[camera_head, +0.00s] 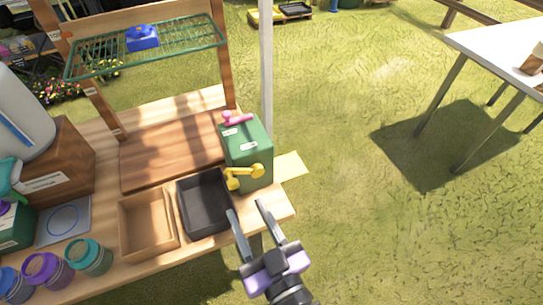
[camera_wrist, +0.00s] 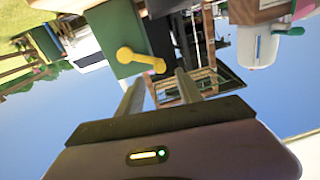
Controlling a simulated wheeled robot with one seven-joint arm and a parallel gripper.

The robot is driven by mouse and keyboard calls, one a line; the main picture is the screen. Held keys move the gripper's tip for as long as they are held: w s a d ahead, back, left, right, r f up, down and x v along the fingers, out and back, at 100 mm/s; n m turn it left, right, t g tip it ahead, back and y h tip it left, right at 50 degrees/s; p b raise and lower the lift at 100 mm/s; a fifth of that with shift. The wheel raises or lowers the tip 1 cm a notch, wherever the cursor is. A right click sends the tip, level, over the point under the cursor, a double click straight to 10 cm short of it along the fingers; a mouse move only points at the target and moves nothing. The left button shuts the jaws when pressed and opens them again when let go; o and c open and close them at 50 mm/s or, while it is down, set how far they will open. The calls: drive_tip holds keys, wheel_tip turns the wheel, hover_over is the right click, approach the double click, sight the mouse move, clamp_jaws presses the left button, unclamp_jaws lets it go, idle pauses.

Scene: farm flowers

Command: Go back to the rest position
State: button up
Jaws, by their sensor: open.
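My gripper (camera_head: 248,215) is open and empty. In the head view it is over the right front corner of the wooden bench (camera_head: 284,214), beside the black tray (camera_head: 208,226). Its two fingers point away from me, toward the green box (camera_head: 246,160) with a yellow handle (camera_head: 243,178) on its front and a pink one on top. In the wrist view my two fingers (camera_wrist: 160,92) are apart with nothing between them. The green box (camera_wrist: 112,38) and its yellow handle (camera_wrist: 140,60) show beyond them, tilted on their side.
A wire shelf (camera_head: 180,42) holds a blue object (camera_head: 142,37). A white post (camera_head: 267,80) stands behind the bench. Grass lies open to the right, before a white table (camera_head: 495,45).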

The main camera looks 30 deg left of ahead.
drive_tip(key=s+d+m+t+h, duration=0.2)
drive_tip(key=d+m+t+h, duration=0.1)
drive_tip(key=d, duration=0.8)
drive_tip(key=s+d+m+t+h, duration=0.2)
drive_tip(key=d+m+t+h, duration=0.15)
drive_tip(key=d, duration=0.75)
drive_tip(key=s+d+f+m+g+h, duration=0.2)
drive_tip(key=s+d+h, duration=0.6)
drive_tip(key=s+d, duration=0.5)
drive_tip(key=shift+s+d+m+g, duration=0.3)
drive_tip(key=shift+s+m+g, duration=0.05)
drive_tip(key=shift+s+m, duration=0.35)
